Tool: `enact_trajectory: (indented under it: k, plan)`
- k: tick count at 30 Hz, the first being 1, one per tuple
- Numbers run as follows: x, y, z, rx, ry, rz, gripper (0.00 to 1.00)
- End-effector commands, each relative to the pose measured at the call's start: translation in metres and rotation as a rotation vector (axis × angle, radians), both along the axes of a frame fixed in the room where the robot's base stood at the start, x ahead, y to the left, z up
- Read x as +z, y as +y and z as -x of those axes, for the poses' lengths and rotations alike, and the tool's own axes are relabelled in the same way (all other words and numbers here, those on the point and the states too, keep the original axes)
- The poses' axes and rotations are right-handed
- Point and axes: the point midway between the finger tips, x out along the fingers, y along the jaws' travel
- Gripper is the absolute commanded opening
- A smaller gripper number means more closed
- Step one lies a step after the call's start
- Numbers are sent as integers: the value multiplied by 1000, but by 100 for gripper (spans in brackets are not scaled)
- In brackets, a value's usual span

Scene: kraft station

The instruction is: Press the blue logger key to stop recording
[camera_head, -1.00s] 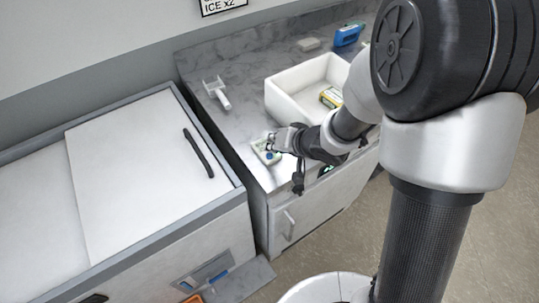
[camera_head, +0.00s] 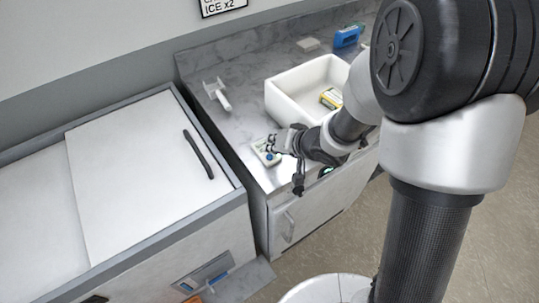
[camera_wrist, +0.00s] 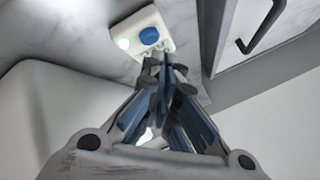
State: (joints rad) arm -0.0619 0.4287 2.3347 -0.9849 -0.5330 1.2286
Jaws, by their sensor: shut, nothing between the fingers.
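The logger (camera_head: 265,152) is a small pale box on the marble counter near its front left corner. Its round blue key (camera_wrist: 150,36) shows clear in the wrist view, and also in the head view (camera_head: 269,156). My gripper (camera_wrist: 166,62) is shut and empty. Its fingertips are over the logger's near part in the wrist view, just short of the blue key. I cannot tell whether the tips touch the logger. The tips hide part of the logger's face.
A white bin (camera_head: 290,108) with a yellow-green packet (camera_head: 331,98) stands behind my gripper. A white scoop-like tool (camera_head: 218,95) lies at the counter's left. A blue object (camera_head: 347,36) is at the back. A chest with a black handle (camera_head: 198,154) adjoins on the left.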

Motion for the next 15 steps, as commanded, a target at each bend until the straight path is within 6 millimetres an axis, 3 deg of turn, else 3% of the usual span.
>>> enact_trajectory:
  k: [15]
  plan:
    - [-8,0,0,0,0,0,0]
